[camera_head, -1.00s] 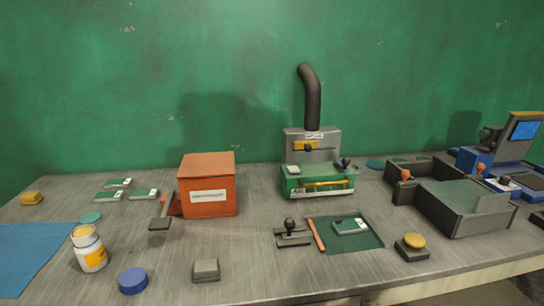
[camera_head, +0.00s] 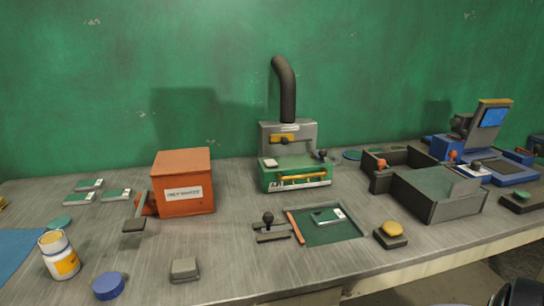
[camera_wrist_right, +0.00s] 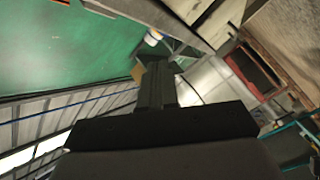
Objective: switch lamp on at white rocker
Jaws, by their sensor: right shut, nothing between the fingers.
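I cannot make out a lamp or a white rocker for certain in either view. A small grey block (camera_head: 184,268) with a raised top sits at the front of the bench in the head view; I cannot tell whether it is a switch. My right gripper (camera_wrist_right: 155,68) is shut and empty in the right wrist view, apart from any surface I can recognise. A dark rounded shape at the bottom right corner of the head view may be part of my right arm. My left gripper is not in view.
The bench holds an orange box (camera_head: 185,195), a green fixture (camera_head: 296,182) under a black pipe, a dark grey tray (camera_head: 430,208), a yellow button (camera_head: 392,229), a blue machine (camera_head: 485,172), a white jar (camera_head: 62,262) and a blue disc (camera_head: 109,286).

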